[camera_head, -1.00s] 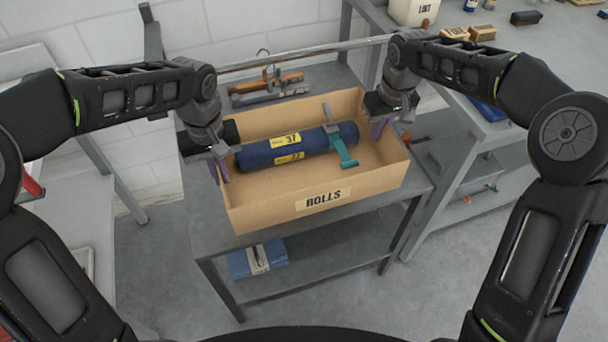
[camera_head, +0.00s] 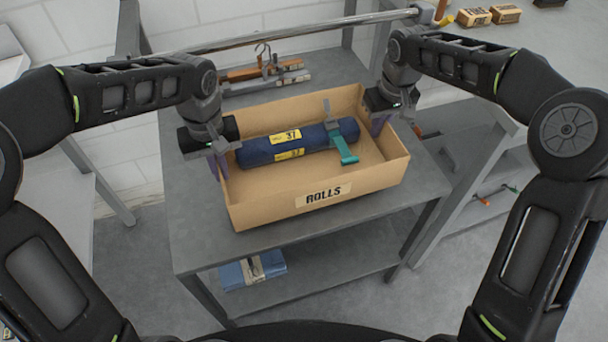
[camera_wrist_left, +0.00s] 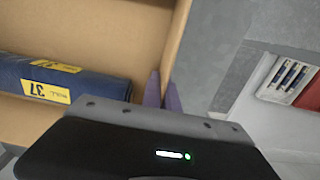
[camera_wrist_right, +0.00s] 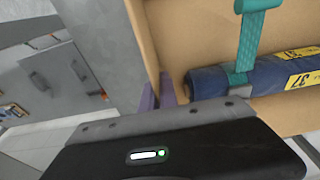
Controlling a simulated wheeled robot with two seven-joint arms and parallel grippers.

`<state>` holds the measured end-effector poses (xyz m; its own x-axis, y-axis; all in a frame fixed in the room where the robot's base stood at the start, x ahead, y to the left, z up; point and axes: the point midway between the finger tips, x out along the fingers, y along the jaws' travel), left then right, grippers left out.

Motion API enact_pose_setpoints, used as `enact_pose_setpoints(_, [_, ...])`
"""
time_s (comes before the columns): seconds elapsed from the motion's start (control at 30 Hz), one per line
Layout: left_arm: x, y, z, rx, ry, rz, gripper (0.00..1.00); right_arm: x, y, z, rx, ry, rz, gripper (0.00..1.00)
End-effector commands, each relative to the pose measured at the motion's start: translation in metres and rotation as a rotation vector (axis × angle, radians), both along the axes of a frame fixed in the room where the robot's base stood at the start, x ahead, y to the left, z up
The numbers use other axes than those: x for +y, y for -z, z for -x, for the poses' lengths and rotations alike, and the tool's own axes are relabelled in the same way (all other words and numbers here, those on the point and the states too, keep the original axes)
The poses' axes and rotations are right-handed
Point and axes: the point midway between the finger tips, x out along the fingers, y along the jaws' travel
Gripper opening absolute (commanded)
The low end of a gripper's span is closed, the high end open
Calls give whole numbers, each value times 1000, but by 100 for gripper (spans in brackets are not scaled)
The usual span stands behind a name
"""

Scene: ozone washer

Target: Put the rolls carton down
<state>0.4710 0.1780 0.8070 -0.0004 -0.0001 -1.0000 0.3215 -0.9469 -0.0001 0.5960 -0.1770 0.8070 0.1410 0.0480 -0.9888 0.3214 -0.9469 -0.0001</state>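The rolls carton (camera_head: 262,211), an open tan box marked "ROLLS", is over the grey table (camera_head: 195,245). I cannot tell whether its base touches the tabletop. Inside lies a dark blue roll (camera_head: 300,149) with yellow "37" labels and a teal strap (camera_head: 346,153). My left gripper (camera_head: 217,164) is shut on the carton's left end wall, its purple fingers astride it in the left wrist view (camera_wrist_left: 162,92). My right gripper (camera_head: 379,124) is shut on the right end wall, also astride it in the right wrist view (camera_wrist_right: 157,92).
Hangers and clamps (camera_head: 264,70) lie at the table's back beneath a metal rail (camera_head: 290,37). A blue packet (camera_head: 252,270) is on the lower shelf. Another grey bench (camera_head: 475,160) stands to the right. Bare tabletop shows left and in front of the carton.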

Motion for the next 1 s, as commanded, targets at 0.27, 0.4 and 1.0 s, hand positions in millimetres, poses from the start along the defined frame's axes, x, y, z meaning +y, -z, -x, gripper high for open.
enact_pose_setpoints(0.27, [1,6,0,-1,-1,0,0,-1,5,-1,-2,1,0,0])
enact_pose_setpoints(0.4, [1,14,0,-1,-1,0,0,-1,13,-1,-2,1,0,0])
enact_pose_setpoints(1.0, [1,48,0,0,-1,-1,8,-1,47,0,-1,1,0,8])
